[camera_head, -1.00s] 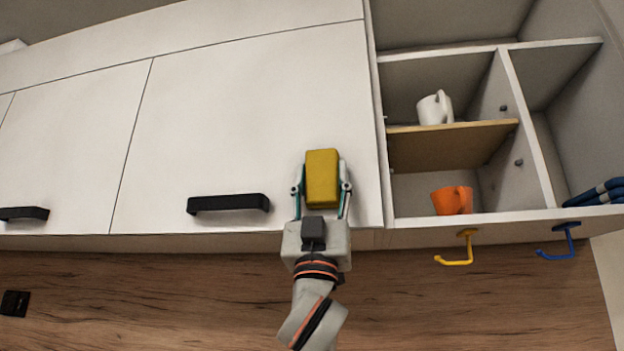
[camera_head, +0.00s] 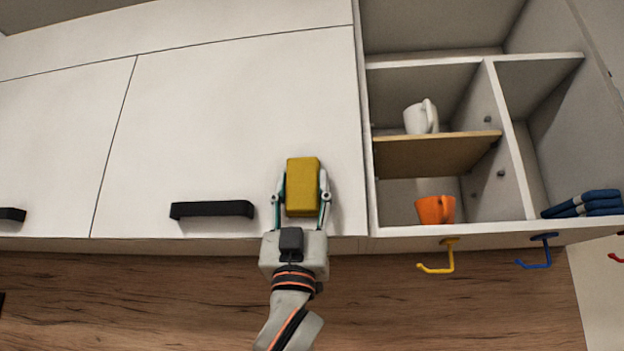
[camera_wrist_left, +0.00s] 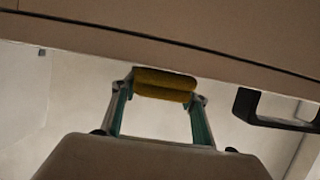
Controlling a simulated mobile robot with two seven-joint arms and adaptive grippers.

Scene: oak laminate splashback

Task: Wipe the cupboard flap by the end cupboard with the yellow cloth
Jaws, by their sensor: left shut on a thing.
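The yellow cloth (camera_head: 303,186) is a thick, block-like pad. My left gripper (camera_head: 302,198) is shut on it, with one finger on each side. The cloth is in front of the lower right part of the white cupboard flap (camera_head: 230,110), right of the flap's black handle (camera_head: 212,209). In the left wrist view the cloth (camera_wrist_left: 165,85) sits between the fingers, close to the flap; I cannot tell whether it touches. The open end cupboard (camera_head: 490,150) is right of the flap. My right gripper is not in view.
A white mug (camera_head: 418,118) stands on the end cupboard's wooden shelf (camera_head: 435,153), an orange mug (camera_head: 434,209) below it. Folded blue cloths (camera_head: 585,204) lie at the right. A yellow hook (camera_head: 437,262) and a blue hook (camera_head: 536,255) hang underneath. The wood splashback below is clear.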

